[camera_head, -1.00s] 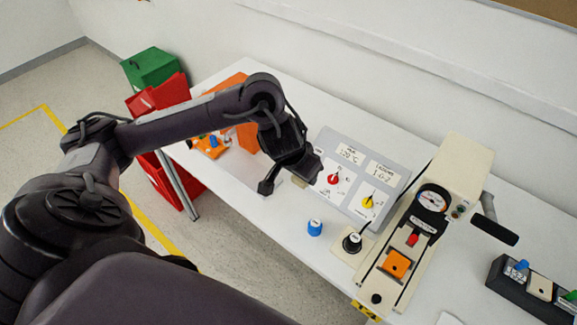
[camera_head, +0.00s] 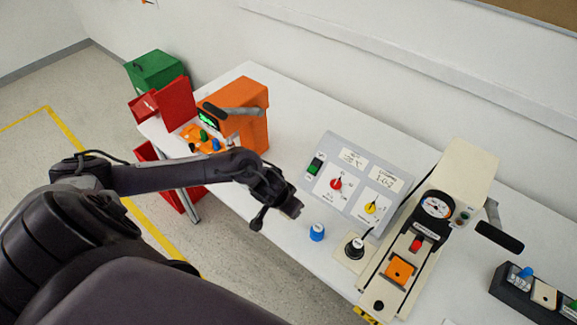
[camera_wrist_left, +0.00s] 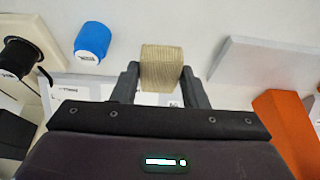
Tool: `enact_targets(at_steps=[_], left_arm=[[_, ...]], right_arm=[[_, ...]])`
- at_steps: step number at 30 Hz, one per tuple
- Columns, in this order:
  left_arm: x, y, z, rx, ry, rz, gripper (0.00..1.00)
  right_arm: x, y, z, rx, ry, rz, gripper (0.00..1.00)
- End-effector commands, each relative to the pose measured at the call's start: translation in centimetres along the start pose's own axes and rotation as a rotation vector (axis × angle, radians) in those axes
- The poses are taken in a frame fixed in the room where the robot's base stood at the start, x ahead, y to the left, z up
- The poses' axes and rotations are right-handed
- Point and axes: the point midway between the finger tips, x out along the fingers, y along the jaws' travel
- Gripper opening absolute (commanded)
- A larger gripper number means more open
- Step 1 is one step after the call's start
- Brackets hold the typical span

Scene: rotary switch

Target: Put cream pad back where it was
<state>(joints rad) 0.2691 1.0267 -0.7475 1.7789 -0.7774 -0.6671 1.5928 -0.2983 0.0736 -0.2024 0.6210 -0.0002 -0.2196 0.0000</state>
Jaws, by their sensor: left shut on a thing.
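My left gripper (camera_head: 276,216) hangs over the front part of the white table, left of the blue knob. In the left wrist view its two fingers (camera_wrist_left: 160,85) are shut on a ribbed cream pad (camera_wrist_left: 161,68), which sits between the fingertips. In the head view the held pad cannot be clearly made out. A second cream piece (camera_head: 543,293) sits in the black rack at the far right. My right gripper is not in view.
A blue knob (camera_head: 317,232) stands on the table (camera_head: 262,77). Right of it are a black knob (camera_head: 354,248), a cream press (camera_head: 461,177) with an orange pad (camera_head: 399,270), and a black rack (camera_head: 511,287). Behind is a grey switch panel (camera_head: 340,150). An orange machine (camera_head: 243,125) stands left.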

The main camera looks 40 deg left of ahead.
Motion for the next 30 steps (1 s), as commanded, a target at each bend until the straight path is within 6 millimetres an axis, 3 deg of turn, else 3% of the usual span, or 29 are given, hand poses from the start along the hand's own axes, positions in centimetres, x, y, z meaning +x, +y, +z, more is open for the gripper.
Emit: enact_targets(at_steps=[13,26,27,30], left_arm=[[4.8,0.1,1.9,-0.002,0.0,0.001,0.19],[5.4,0.1,2.2,-0.001,0.0,0.002,0.19],[5.3,0.1,2.1,-0.001,0.001,0.002,0.45],[5.2,0.1,2.1,-0.001,0.001,0.002,0.58]], right_arm=[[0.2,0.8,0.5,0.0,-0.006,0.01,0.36],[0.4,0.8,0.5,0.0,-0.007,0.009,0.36],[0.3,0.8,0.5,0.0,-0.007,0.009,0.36],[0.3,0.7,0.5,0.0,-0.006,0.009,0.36]])
